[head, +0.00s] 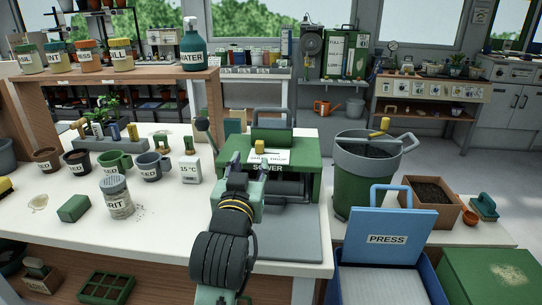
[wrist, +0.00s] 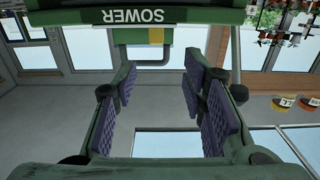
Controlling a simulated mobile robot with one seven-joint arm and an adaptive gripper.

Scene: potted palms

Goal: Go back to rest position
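My gripper (head: 252,165) is in front of the green sower (head: 298,152) on the white bench in the head view. In the wrist view my gripper (wrist: 163,88) shows two fingers with dark purple pads, spread apart with nothing between them. The sower (wrist: 85,18), with its name label, fills the top of the wrist view beyond the fingertips. A small yellow block (head: 259,146) and a white label sit at the sower's top. My arm reaches in from the bottom and hides part of the sower's front and the grey base below it.
Right are a green bucket (head: 361,191), a blue press (head: 390,233) and a soil box (head: 430,196). A dark-knobbed lever (head: 203,126) rises beside the sower.

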